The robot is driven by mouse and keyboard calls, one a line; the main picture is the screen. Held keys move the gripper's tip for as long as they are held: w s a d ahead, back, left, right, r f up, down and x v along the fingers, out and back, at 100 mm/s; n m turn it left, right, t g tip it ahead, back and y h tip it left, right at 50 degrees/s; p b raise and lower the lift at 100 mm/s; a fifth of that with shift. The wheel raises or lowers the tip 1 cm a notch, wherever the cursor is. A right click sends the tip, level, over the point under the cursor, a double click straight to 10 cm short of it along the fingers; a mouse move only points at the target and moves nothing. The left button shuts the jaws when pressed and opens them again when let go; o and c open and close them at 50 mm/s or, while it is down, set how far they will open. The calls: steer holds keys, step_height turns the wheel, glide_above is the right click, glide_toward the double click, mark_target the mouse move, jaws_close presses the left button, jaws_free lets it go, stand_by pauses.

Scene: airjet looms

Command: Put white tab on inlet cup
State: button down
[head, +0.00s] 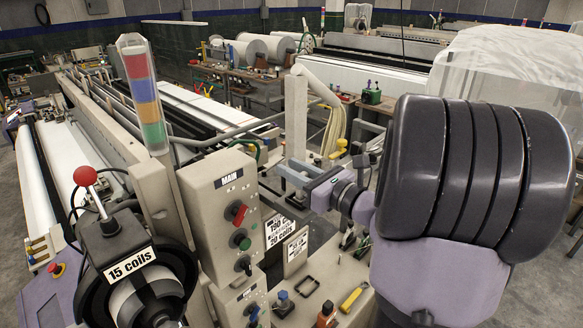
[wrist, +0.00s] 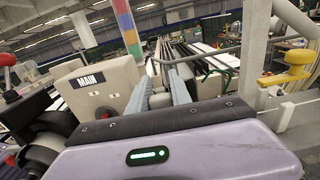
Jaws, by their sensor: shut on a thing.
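My gripper (wrist: 165,82) shows in the wrist view as two grey-blue fingers pointing away from the camera, with a narrow gap between them. A small pale piece (wrist: 160,100) shows low between the fingers, and the gripper is shut on it. It looks like the white tab, but most of it is hidden. In the head view my gripper (head: 283,172) is held out to the left, above the bench and right of the MAIN panel. I cannot make out the inlet cup for certain in either view.
The MAIN control box (head: 238,210) stands close left of my gripper, with a striped signal tower (head: 142,92) behind it. A yellow fitting (wrist: 286,77) on a grey post is at the right. The bench below holds a yellow-handled tool (head: 352,298) and small bottles.

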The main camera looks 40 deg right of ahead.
steer(key=shift+a, duration=0.15)
steer(key=c, duration=1.2)
jaws_free()
steer(key=shift+f, duration=0.1)
steer(key=shift+o, duration=0.2)
steer(key=shift+s+r, duration=0.2)
steer(key=shift+s, duration=0.1)
steer(key=s+d+b, duration=0.1)
steer(key=s+b, duration=0.1)
steer(key=s, duration=0.9)
steer(key=shift+s+b, duration=0.3)
steer(key=shift+b, duration=0.1)
steer(key=shift+w, duration=0.1)
